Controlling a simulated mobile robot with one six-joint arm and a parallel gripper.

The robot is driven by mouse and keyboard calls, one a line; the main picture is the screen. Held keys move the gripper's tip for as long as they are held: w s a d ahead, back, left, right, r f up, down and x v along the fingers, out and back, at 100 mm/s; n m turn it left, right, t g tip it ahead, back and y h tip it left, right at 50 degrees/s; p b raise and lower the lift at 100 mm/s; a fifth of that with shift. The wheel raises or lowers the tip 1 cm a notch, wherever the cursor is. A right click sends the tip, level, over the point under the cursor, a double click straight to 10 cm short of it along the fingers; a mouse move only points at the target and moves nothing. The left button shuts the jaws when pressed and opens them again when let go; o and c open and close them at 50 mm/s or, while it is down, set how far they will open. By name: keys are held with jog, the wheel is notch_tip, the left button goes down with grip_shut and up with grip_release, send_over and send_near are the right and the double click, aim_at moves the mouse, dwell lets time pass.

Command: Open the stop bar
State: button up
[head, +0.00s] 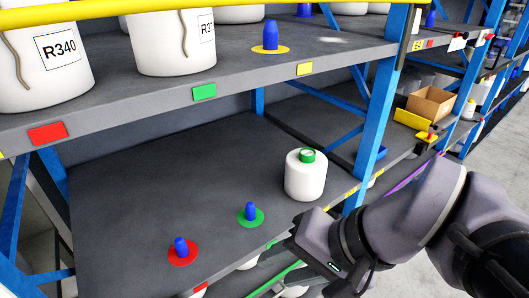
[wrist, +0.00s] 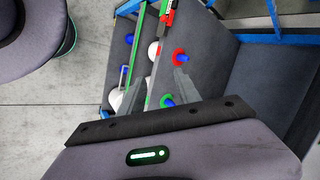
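A yellow bar (head: 90,11) runs along the front of the upper shelf, in front of the white bobbins. A green bar (head: 276,281) shows low down, below the middle shelf's front edge. A green bar also crosses the upper middle of the wrist view (wrist: 133,50). I cannot tell which bar is the stop bar. My gripper's body is at the lower right of the head view, by the middle shelf's front edge; its fingertips are not clear there. In the wrist view my gripper (wrist: 158,78) has two grey fingers apart, with nothing seen held between them.
A white bobbin with a green top (head: 306,175) stands on the middle shelf. Blue pegs on a red disc (head: 181,252) and a green disc (head: 250,215) stand empty. A blue post (head: 378,115) rises near my arm. A cardboard box (head: 431,104) is farther right.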

jog(key=shift+s+f+b, duration=0.3)
jog(key=shift+f, duration=0.65)
